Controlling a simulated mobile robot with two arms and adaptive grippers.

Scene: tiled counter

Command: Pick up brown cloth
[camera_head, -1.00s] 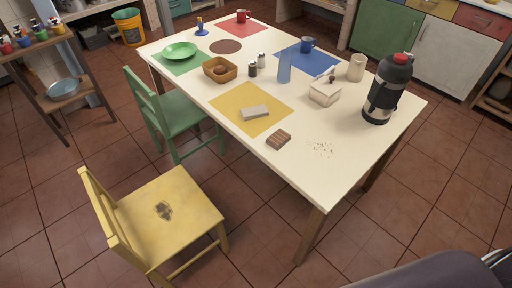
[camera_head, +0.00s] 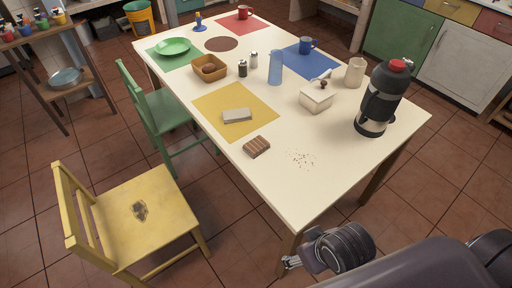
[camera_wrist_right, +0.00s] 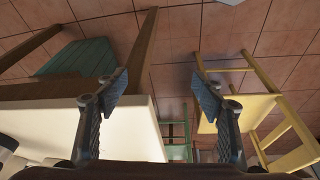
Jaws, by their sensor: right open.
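The brown cloth (camera_head: 256,146) looks like a small striped folded block lying flat on the cream table (camera_head: 340,145), near its front edge. It sits just off the corner of the yellow placemat and left of scattered crumbs (camera_head: 302,158). My right gripper (camera_wrist_right: 158,88) is open in the right wrist view, with nothing between its fingers. The table's pale top and edge show below left of them; the cloth does not show there. In the head view, part of my right arm shows low, beyond the near table corner. My left gripper is out of view.
A pale folded block (camera_head: 237,116) lies on the yellow placemat (camera_head: 208,101). A white lidded box (camera_head: 317,99) and tall black flask (camera_head: 382,98) stand to the right. A yellow chair (camera_head: 140,212) and green chair (camera_head: 165,112) stand along the left side.

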